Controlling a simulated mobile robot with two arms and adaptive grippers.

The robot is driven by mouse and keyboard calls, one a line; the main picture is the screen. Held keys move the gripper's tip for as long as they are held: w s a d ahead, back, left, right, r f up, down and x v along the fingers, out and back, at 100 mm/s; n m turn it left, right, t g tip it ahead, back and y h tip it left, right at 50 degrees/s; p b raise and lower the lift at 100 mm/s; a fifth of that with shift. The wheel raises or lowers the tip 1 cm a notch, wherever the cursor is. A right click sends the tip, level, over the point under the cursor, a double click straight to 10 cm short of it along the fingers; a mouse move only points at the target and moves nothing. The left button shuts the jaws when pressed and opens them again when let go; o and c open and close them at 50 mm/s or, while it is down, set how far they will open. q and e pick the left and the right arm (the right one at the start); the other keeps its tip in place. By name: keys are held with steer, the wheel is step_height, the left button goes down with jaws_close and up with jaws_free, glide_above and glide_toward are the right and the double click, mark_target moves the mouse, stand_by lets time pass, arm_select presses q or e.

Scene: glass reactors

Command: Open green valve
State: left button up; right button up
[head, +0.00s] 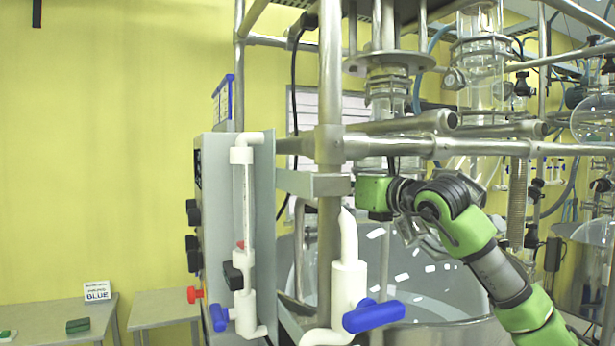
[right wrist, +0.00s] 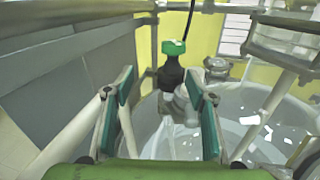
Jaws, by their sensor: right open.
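The green valve (right wrist: 174,47) shows in the right wrist view as a green cap on a black body, with a light grey fitting below it. My right gripper (right wrist: 160,76) is open, its two fingers to the left and right of the valve's line in the picture. The valve appears beyond the fingertips, and I see no contact. In the head view my right arm (head: 462,225) reaches in from the lower right to beside the steel post. The right fingers and the valve cannot be made out there. My left gripper is not in view.
A steel post (head: 330,120) and horizontal bars (head: 440,146) crowd the arm. A blue valve handle (head: 373,315) on white piping is at lower centre. A grey control box (head: 218,220) with knobs is to the left. A large glass vessel (right wrist: 265,120) lies below the valve.

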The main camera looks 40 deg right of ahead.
mark_target(315, 175)
steer(key=shift+h, duration=0.6)
steer(key=w+d+p, duration=0.1)
steer(key=w+p, duration=0.2)
steer(key=w+d+r+p, duration=0.1)
steer(key=w+p, duration=0.3)
steer(key=w+d+p, duration=0.2)
steer(key=w+p, duration=0.2)
steer(key=shift+r, duration=0.3)
steer(key=shift+w+d+f+p, duration=0.1)
steer(key=shift+w+f+p, duration=0.1)
steer(key=shift+w, duration=0.2)
steer(key=shift+w+d+f+p, duration=0.1)
steer(key=shift+w+p, duration=0.1)
steer(key=shift+w, duration=0.2)
steer(key=c, duration=1.1)
